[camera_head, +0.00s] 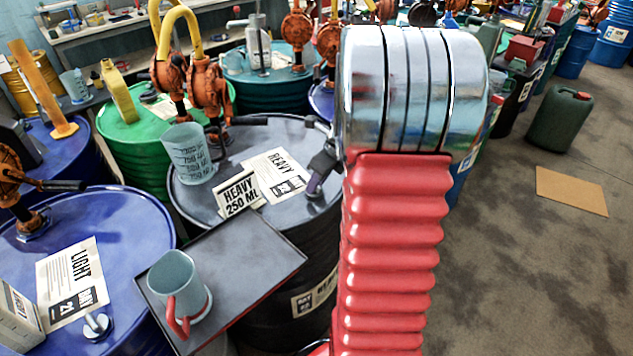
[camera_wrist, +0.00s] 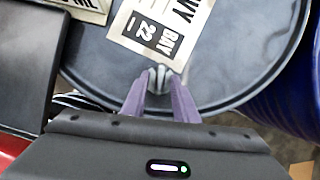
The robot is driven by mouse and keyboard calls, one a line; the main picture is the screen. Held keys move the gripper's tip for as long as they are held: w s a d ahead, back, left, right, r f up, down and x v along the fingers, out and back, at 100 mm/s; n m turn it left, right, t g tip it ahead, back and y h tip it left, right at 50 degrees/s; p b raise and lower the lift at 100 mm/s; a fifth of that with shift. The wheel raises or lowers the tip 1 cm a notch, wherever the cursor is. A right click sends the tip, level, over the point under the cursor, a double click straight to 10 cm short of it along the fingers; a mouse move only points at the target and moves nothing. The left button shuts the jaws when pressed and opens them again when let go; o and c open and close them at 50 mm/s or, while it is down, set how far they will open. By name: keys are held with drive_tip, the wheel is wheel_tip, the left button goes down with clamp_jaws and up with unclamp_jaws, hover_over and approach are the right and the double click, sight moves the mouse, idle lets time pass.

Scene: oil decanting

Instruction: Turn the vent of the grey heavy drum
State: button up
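The grey heavy drum (camera_head: 252,133) stands mid-picture in the head view, its lid partly hidden by my arm; the lid also fills much of the wrist view (camera_wrist: 240,65). Its vent (camera_wrist: 159,77) is a small pale grey knob near the lid's rim. My gripper (camera_wrist: 159,86) points down at the vent, with one purple-grey finger on each side, and looks closed on it. In the head view my gripper (camera_head: 321,170) is at the lid's right side, mostly behind my arm, and the vent there is hidden.
A measuring beaker (camera_head: 187,153), a HEAVY 250 ML sign (camera_head: 239,194) and a HEAVY sheet (camera_head: 273,174) are on the lid. A tray (camera_head: 246,253) with a jug (camera_head: 178,285) stands in front.

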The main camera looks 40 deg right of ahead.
clamp_jaws()
drive_tip(key=shift+a, duration=0.1)
